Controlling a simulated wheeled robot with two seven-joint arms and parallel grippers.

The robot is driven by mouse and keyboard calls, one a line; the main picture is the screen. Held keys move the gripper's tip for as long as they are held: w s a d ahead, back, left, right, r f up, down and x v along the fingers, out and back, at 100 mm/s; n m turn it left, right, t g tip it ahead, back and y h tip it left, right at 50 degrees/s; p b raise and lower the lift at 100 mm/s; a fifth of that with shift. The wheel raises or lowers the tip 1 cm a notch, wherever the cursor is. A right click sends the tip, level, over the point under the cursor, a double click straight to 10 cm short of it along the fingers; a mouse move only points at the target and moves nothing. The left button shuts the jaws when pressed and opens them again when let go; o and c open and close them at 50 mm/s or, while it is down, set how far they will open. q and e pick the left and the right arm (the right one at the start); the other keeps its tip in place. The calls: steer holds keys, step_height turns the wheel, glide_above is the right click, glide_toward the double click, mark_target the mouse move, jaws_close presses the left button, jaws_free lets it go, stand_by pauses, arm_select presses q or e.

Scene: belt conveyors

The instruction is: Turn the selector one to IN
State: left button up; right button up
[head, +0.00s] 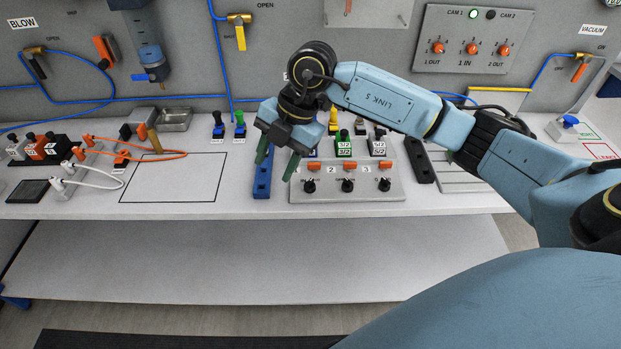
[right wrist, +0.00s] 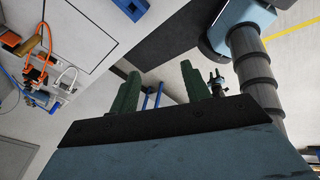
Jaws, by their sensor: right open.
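A grey box (head: 345,192) on the table bears a row of black knobs, with small labels too blurred to read. Its left knob (head: 309,186), middle knob (head: 347,186) and right knob (head: 384,184) stand below orange parts marked with numbers; 2 and 3 are readable. I cannot tell which way the knobs point. My right gripper (head: 274,171) is open and empty, its green fingers angled down over a blue strip left of the box, apart from the left knob. The fingers also show in the right wrist view (right wrist: 160,88). My left gripper is not in view.
The blue strip (head: 262,181) lies left of the box. A black-outlined area (head: 175,185) of the table is clear.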

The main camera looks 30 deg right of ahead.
mark_target(310, 182)
steer(key=d+m+h, duration=0.3)
steer(key=d+h, duration=0.1)
steer(key=d, duration=0.5)
steer(key=f, duration=0.4)
steer(key=w+f, duration=0.1)
steer(key=f, duration=0.7)
steer(key=shift+w+a, duration=0.2)
steer(key=shift+w, duration=0.05)
